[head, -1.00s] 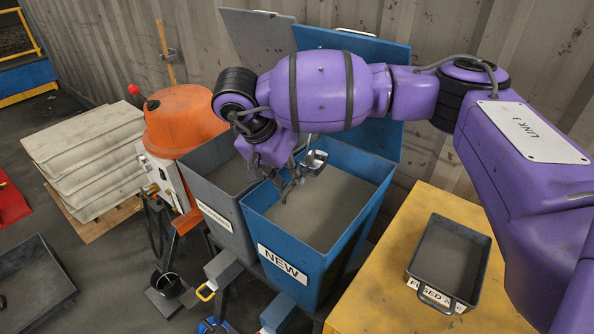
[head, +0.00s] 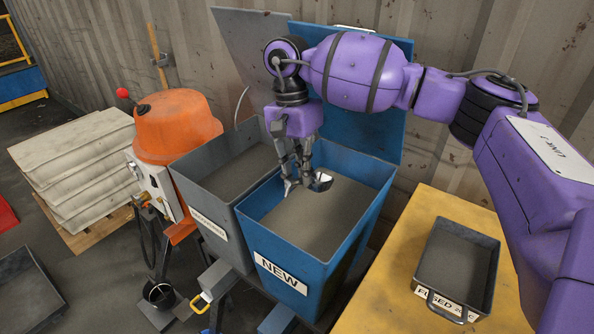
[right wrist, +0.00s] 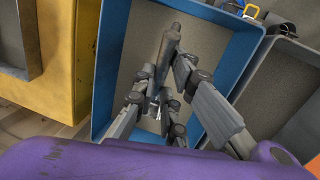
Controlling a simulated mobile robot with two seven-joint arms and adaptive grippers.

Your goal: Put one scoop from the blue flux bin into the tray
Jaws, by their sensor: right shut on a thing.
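The blue flux bin (head: 366,243), labelled NEW, stands open and holds grey-brown granular flux (head: 335,210). My right gripper (head: 300,182) hangs over it, pointing down, and is shut on a small metal scoop (head: 323,182). The scoop is over the flux; I cannot tell whether it touches it or carries any. In the right wrist view my gripper (right wrist: 165,100) is above the blue bin (right wrist: 103,75), its fingers hiding much of the scoop. A dark tray (head: 459,233) with a handle and a partly hidden FUSED label sits on the yellow table. My left gripper is not in view.
A grey bin (head: 192,187) with flux stands against the blue bin's left side. Raised lids (head: 362,133) stand behind both bins. An orange-domed machine (head: 175,127) and stacked sacks (head: 75,160) are further left. The yellow table (head: 385,290) is clear around the tray.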

